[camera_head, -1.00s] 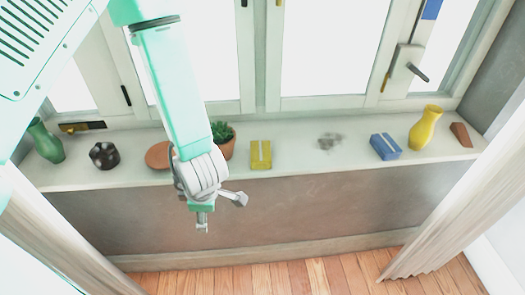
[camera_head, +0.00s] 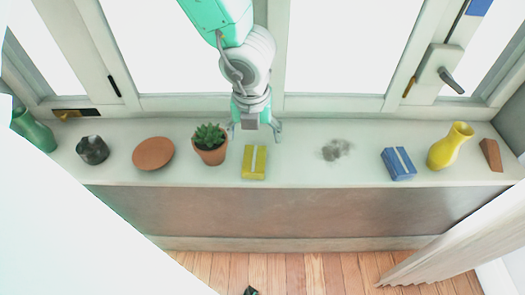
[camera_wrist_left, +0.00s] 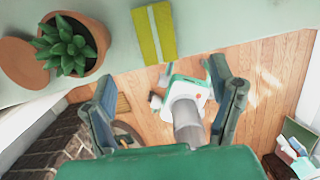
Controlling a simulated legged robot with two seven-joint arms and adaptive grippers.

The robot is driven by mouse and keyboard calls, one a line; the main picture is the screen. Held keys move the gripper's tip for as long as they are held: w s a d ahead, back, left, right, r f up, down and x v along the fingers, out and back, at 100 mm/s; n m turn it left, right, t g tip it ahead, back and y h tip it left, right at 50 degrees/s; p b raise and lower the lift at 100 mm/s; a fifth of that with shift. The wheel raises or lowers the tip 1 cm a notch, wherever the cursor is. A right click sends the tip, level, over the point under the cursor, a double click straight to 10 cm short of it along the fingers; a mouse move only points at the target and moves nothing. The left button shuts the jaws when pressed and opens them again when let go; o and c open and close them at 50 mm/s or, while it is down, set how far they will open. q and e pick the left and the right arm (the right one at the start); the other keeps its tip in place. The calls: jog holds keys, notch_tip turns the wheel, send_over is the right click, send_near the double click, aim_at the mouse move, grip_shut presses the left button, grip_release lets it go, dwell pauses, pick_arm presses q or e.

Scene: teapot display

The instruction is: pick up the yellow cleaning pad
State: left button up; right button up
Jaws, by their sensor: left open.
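The yellow cleaning pad (camera_head: 254,163) lies on the windowsill, a yellow block with a pale stripe along its middle. It also shows at the top of the left wrist view (camera_wrist_left: 154,32). My left gripper (camera_head: 255,132) is open and empty, with its fingers spread. In the head view it appears just behind the pad, toward the window. In the left wrist view, the pad lies above and beyond the open fingers (camera_wrist_left: 161,72), not between them. My right gripper cannot be made out.
A potted succulent (camera_head: 210,144) stands close to the left of the pad, with a terracotta disc (camera_head: 153,154) beyond it.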

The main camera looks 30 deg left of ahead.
aim_at(255, 158)
pick_arm(q)
jog(key=f, duration=0.2)
jog(key=f+b, duration=0.1)
jog(key=f, duration=0.3)
jog(key=shift+w+a+f+b, duration=0.25)
jog(key=shift+a+f+b, duration=0.05)
jog(key=shift+f+b, duration=0.05)
jog(key=shift+w+a+f, duration=0.1)
jog(key=shift+w+f, duration=0.05)
jog(key=shift+f, duration=0.25)
jog(key=shift+a+f, duration=0.2)
jog(key=shift+f, duration=0.25)
jog(key=f, duration=0.1)
jog(key=w+f+b, duration=0.1)
jog(key=f, duration=0.1)
jog(key=shift+a+f, duration=0.15)
jog(key=shift+f, duration=0.15)
jog(key=shift+w+f, duration=0.1)
jog(key=shift+f, duration=0.2)
jog(key=shift+r, duration=0.1)
jog(key=c, duration=1.2)
